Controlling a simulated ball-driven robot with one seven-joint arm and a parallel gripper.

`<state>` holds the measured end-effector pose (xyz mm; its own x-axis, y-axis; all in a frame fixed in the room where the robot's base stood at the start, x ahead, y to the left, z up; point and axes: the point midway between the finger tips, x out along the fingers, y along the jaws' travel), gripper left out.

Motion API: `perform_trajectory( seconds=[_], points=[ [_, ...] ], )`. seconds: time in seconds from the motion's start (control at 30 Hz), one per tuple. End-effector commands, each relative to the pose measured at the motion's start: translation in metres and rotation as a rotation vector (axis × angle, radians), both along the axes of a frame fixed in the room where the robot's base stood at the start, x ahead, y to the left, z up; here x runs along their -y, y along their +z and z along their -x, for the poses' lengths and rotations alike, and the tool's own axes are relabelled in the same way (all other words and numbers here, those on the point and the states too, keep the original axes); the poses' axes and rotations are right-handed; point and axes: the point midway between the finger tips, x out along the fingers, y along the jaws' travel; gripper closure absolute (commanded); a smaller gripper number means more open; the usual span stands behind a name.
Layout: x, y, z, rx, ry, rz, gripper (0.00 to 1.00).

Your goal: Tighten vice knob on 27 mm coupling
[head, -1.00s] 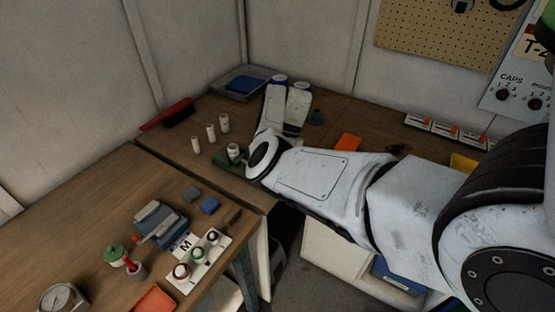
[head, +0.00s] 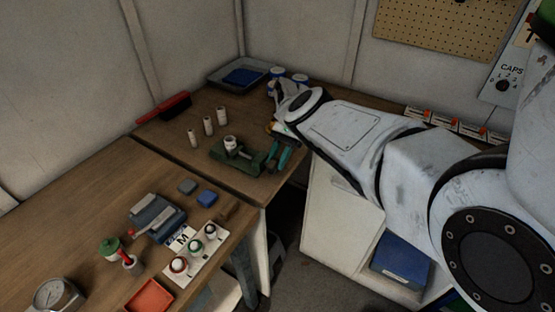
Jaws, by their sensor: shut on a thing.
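A green vice (head: 228,157) stands on the rear bench near its front edge. A short white coupling (head: 231,143) stands upright at the vice's jaws. My gripper (head: 279,158) is at the right end of the vice, its dark and teal fingers reaching down there from the white wrist. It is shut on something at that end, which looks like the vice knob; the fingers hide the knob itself. I cannot read the coupling's size.
Three white cylinders (head: 208,126) stand behind the vice to the left. A red-handled brush (head: 163,107) lies at the wall, and a grey tray (head: 217,78) is at the back.

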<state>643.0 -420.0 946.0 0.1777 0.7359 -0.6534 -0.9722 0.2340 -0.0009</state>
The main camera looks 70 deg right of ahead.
Motion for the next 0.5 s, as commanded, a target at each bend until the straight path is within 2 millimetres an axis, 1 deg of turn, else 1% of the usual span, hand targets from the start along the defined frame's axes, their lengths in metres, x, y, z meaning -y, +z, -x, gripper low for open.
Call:
perform_trajectory(
  seconds=[0.27,0.3,0.33,0.37,0.5],
  points=[
    [0.0007,-0.0018,0.0006,-0.001,-0.003,0.005,1.0],
    [0.0007,-0.0018,0.0006,-0.002,-0.003,0.005,0.66],
    [0.0006,-0.0018,0.0006,-0.001,-0.003,0.005,0.63],
    [0.0006,-0.0016,0.0006,-0.001,-0.003,0.004,0.63],
    [0.0004,-0.001,0.0004,-0.002,-0.002,0.003,0.63]
  ],
)
